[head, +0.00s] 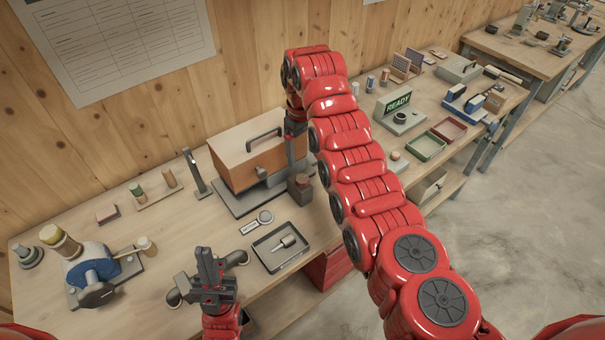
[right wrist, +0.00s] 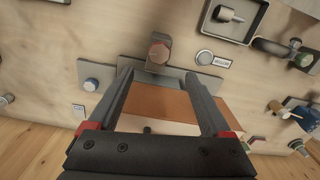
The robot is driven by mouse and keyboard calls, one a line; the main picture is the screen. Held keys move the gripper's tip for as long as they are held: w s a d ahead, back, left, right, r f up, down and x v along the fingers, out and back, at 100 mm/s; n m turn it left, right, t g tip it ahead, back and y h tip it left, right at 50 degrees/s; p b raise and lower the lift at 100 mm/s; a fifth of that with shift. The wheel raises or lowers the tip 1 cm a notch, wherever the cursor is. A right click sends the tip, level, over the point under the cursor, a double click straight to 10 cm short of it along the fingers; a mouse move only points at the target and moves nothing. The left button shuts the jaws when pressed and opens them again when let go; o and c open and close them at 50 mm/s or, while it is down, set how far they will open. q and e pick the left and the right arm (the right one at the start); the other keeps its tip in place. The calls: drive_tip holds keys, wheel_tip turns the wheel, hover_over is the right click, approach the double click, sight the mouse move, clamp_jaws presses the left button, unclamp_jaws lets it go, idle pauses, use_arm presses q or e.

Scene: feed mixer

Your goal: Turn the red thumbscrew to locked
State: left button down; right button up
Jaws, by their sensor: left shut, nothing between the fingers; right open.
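The red thumbscrew (head: 303,181) has a dull red hexagonal head on a grey block at the front right of the mixer's grey base. In the right wrist view the thumbscrew (right wrist: 158,50) lies just beyond my fingertips, near the middle of the gap. My right gripper (right wrist: 158,76) is open and empty, apart from the screw. In the head view my right gripper (head: 292,165) points down beside the orange-brown box (head: 242,150), partly hidden by my arm. My left gripper (head: 210,262) is shut and empty over the front of the bench.
A dark tray (head: 281,247) holding a grey part and a round tag (head: 257,222) lie in front of the mixer. A blue machine (head: 93,268) stands at the left. A green READY sign (head: 398,103) stands further right, beyond my arm.

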sight(302, 179)
wheel_tip(302, 179, down, 8)
drive_tip(key=p, duration=0.3)
drive_tip(key=shift+r, duration=0.2)
drive_tip(key=shift+w+f+p, duration=0.1)
drive_tip(key=shift+f+p, duration=0.25)
drive_tip(key=shift+f, duration=0.75)
